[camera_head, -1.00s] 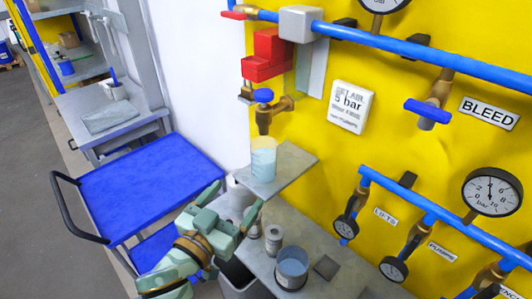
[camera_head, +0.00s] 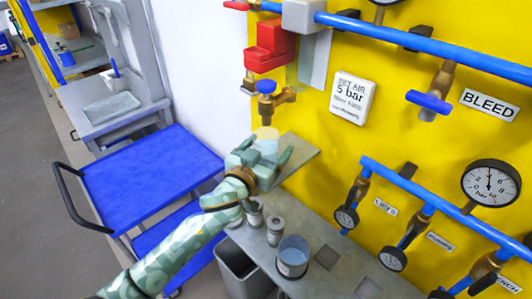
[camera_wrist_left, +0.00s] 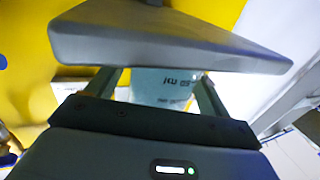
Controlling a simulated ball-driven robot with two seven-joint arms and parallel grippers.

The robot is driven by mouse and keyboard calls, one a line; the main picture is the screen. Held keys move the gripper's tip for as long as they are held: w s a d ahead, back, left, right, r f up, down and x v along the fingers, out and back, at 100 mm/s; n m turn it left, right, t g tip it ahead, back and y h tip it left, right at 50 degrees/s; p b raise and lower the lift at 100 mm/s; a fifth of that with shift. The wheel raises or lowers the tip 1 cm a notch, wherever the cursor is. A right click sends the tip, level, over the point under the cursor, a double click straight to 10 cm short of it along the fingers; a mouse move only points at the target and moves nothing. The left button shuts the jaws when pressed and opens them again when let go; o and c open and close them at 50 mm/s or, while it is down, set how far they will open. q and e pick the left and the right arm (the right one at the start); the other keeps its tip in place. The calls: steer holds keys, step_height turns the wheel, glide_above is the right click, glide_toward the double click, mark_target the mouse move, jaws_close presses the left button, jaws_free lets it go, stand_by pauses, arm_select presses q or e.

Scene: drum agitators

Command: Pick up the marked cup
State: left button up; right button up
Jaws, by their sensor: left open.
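A clear, pale blue cup (camera_head: 266,141) stands on the small grey shelf under the brass tap in the head view. In the left wrist view the cup (camera_wrist_left: 163,86) shows printed markings and lies between the two fingers. My left gripper (camera_head: 262,157) is open around or just in front of the cup. It hides the cup's lower part in the head view. Whether the fingers touch the cup cannot be told. My right gripper is not in view.
The grey shelf (camera_head: 302,157) lies close to the gripper, with the brass tap (camera_head: 266,106) above the cup. Metal cylinders (camera_head: 275,230) stand on the bench below. A blue cart (camera_head: 150,180) is at left. Pipes and gauges line the yellow wall.

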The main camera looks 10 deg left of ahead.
arm_select(q)
steer(key=shift+w+d, duration=0.15)
steer(key=shift+w, duration=0.35)
steer(key=shift+s, duration=0.1)
steer(key=shift+c, duration=0.6)
steer(key=c, duration=1.1)
steer(key=shift+o, duration=0.2)
steer(key=shift+r, duration=0.1)
